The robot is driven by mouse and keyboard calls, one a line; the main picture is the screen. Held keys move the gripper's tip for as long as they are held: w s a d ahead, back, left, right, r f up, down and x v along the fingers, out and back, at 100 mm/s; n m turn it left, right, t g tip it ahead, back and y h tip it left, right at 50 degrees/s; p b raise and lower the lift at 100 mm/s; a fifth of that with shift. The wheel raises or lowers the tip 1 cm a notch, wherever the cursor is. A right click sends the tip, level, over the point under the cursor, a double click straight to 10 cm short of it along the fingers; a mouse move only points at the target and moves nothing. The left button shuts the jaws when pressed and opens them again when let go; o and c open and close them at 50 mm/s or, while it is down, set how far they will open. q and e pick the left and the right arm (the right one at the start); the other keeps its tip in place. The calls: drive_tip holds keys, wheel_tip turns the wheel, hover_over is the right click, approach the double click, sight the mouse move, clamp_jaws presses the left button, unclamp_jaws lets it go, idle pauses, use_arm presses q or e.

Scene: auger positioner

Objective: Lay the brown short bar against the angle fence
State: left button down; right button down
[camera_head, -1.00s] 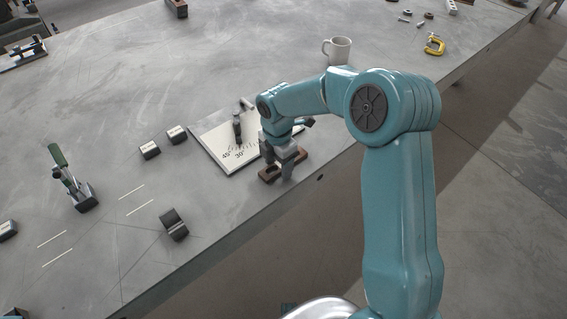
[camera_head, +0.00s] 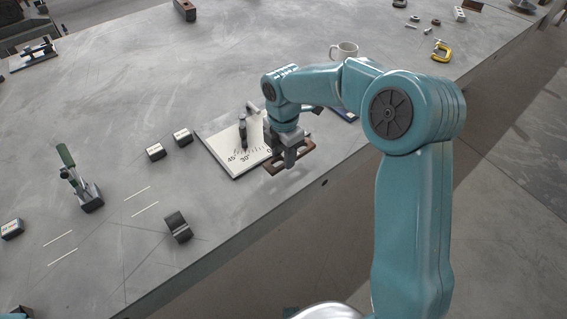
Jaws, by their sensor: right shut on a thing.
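The brown short bar (camera_head: 274,171) is held in my right gripper (camera_head: 287,162), which is shut on it. The bar has a slot and hangs a little above the table near its front edge. A white board with angle marks (camera_head: 220,147) lies just behind and to the left of the gripper. A dark upright piece (camera_head: 243,131) stands on the board, and I take it to be part of the angle fence. The arm and gripper hide the board's right part. My left gripper is not in view.
Two small dark blocks (camera_head: 155,152) sit left of the board. A green-handled clamp (camera_head: 74,172) and a dark curved block (camera_head: 178,226) stand further left and in front. A white mug (camera_head: 344,50) and a yellow clamp (camera_head: 440,51) are at the back right.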

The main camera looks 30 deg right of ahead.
wheel_tip(320, 180, up, 14)
drive_tip(key=p, duration=0.2)
drive_tip(key=s+a+f+m, duration=0.1)
drive_tip(key=a+f+m, duration=0.2)
drive_tip(key=m, duration=0.3)
drive_tip(key=s+a+f+m, duration=0.1)
drive_tip(key=a+f+m, duration=0.3)
drive_tip(key=f+m, duration=0.1)
drive_tip(key=s+a+f+m, duration=0.1)
drive_tip(key=a+f+m, duration=0.2)
drive_tip(key=f+m, duration=0.2)
drive_tip(key=shift+s+a+m, duration=0.1)
drive_tip(key=shift+a+m, duration=0.1)
drive_tip(key=shift+m, duration=1.3)
